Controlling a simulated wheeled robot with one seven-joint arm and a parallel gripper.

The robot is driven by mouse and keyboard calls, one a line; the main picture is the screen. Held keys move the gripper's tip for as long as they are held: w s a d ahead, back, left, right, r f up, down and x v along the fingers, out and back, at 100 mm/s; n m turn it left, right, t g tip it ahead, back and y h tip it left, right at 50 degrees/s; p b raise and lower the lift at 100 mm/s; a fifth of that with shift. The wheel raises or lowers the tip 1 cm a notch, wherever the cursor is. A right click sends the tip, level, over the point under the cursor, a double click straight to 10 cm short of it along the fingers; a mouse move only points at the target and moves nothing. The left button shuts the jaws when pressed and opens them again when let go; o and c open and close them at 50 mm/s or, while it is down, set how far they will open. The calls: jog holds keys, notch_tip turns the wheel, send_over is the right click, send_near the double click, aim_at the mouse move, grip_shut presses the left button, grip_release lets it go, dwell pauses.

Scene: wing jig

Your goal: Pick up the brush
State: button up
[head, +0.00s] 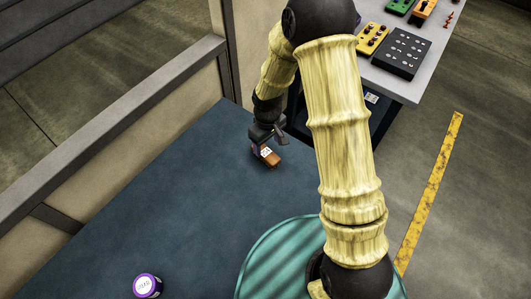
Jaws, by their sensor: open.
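A small orange-brown item with a white, dark-marked label (268,155), which looks like the brush, lies on the dark blue surface (190,190). It is too small to make out bristles or handle clearly. My gripper (270,140) points down right at it, with its dark fingers open. The fingers partly cover the item's upper end. I cannot tell whether they touch it or whether it lies between them.
A purple-rimmed jar with a white lid (147,286) stands at the near edge of the blue surface. A beige-framed barrier (110,135) runs along the left. A grey table (400,91) with colored control boxes stands at upper right. Much of the blue surface is clear.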

aim_at(266, 152)
jog(key=shift+f, duration=0.45)
jog(key=shift+f, duration=0.1)
jog(key=shift+a+f+p, duration=0.15)
jog(key=shift+f+p, duration=0.35)
jog(key=shift+f, duration=0.75)
jog(key=shift+a+f+p, duration=0.15)
jog(key=shift+f+p, duration=0.35)
jog(key=shift+f, duration=0.75)
jog(key=shift+c, duration=0.3)
jog(key=c, duration=1.1)
